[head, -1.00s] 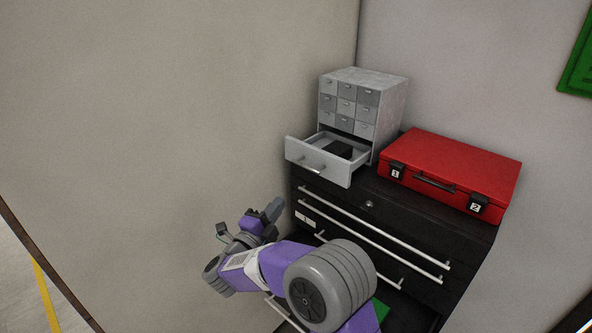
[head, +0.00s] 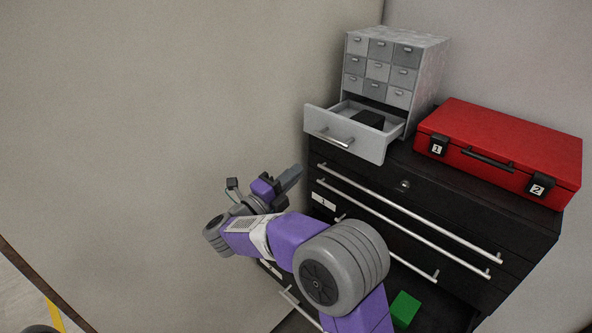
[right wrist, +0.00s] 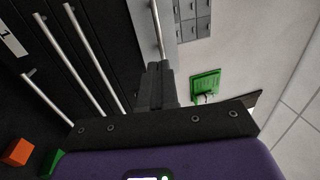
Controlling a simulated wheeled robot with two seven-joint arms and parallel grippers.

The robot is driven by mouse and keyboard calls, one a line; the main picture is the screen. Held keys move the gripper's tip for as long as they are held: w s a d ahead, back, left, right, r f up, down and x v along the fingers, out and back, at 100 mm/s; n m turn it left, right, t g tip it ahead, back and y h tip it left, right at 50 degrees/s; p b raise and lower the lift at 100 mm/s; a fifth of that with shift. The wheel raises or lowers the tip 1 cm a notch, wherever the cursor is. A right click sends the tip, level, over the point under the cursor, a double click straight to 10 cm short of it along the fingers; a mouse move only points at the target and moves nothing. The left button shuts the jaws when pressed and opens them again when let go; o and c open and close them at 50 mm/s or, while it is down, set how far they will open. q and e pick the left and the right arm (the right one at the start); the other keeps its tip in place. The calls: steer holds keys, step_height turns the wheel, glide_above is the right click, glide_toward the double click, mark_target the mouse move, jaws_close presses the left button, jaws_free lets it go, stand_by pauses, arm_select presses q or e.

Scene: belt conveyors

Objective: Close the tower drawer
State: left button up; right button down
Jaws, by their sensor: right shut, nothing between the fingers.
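A small grey drawer tower (head: 400,65) stands on the black cabinet in the head view. Its wide bottom drawer (head: 345,132) is pulled out toward me, with a bar handle on its front and a dark block (head: 369,119) inside. In the right wrist view part of the tower (right wrist: 190,18) shows at the top, beyond the fingers. My right gripper (head: 291,176) is below and left of the open drawer, apart from it. In the right wrist view its fingers (right wrist: 158,80) are shut with nothing between them. My left gripper is not in view.
A red case (head: 500,145) lies right of the tower on the black cabinet (head: 470,222). The cabinet has long bar handles and an open lower drawer holding a green block (head: 405,309). An orange block (right wrist: 17,152) shows in the right wrist view. A wall (head: 150,120) stands left.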

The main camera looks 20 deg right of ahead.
arm_select(q)
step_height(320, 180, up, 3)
steer(key=p, duration=0.2)
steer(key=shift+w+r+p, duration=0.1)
steer(key=shift+p, duration=0.3)
arm_select(e)
steer(key=x, duration=1.1)
steer(key=shift+w+d, duration=0.25)
steer(key=shift+w, duration=0.05)
steer(key=f+b+x, duration=0.1)
steer(key=x, duration=0.3)
steer(key=f+b+x, duration=0.1)
steer(key=x, duration=0.4)
steer(key=f+b+x, duration=0.1)
steer(key=b+x, duration=0.1)
steer(key=x, duration=0.3)
steer(key=shift+w+d, duration=0.2)
steer(key=shift+d, duration=0.25)
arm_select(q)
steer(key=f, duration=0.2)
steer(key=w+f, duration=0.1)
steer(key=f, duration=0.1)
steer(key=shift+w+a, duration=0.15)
arm_select(e)
steer(key=shift+d+r, duration=0.1)
steer(key=shift+r, duration=0.25)
steer(key=shift+s+r, duration=0.1)
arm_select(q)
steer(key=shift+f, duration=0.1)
